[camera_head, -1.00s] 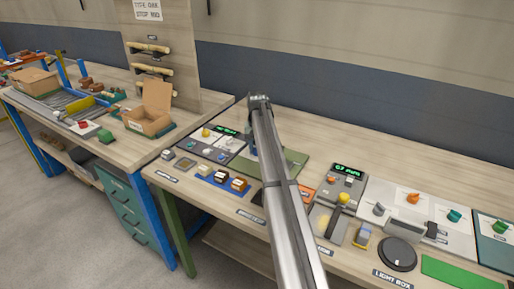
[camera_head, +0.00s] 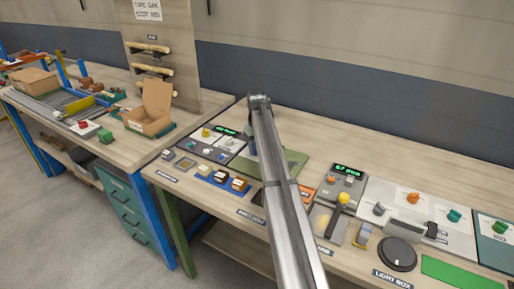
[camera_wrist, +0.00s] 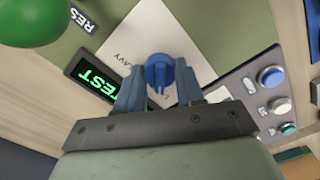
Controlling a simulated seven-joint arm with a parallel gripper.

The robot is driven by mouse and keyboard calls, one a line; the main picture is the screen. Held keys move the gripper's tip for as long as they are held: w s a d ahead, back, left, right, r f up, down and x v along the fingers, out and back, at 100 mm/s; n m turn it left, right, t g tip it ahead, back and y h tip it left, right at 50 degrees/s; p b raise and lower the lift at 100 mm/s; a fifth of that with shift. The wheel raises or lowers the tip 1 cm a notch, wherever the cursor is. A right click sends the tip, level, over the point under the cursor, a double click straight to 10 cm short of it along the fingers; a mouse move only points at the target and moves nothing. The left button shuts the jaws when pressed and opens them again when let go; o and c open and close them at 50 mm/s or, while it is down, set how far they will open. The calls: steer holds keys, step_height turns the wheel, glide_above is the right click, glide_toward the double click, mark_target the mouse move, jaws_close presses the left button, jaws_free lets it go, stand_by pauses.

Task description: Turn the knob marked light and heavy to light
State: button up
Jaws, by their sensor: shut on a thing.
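A round blue knob (camera_wrist: 158,70) with a raised grip bar sits on a white plate (camera_wrist: 112,45) in the wrist view. The plate carries a partly hidden word ending in "AVY" on the left of the knob. Another label, near the lower edge of the knob, is mostly covered, so I cannot read it. My gripper (camera_wrist: 160,82) is shut on the knob, with one blue-grey finger on each side. The knob's exact pointing is hard to tell. In the head view my arm hides the knob and the gripper's fingertips.
A green "TEST" display (camera_wrist: 96,80) lies left of the knob, close to a finger. A large green ball (camera_wrist: 32,20) is at upper left. A grey panel with several buttons (camera_wrist: 270,76) lies to the right. In the head view, other controls, including a black dial (camera_head: 397,252), stand right of my arm.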

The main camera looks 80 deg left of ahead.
steer(key=o, duration=1)
steer(key=shift+o, duration=0.2)
step_height(320, 180, up, 14)
steer(key=shift+w+f, duration=0.1)
stand_by(0.6)
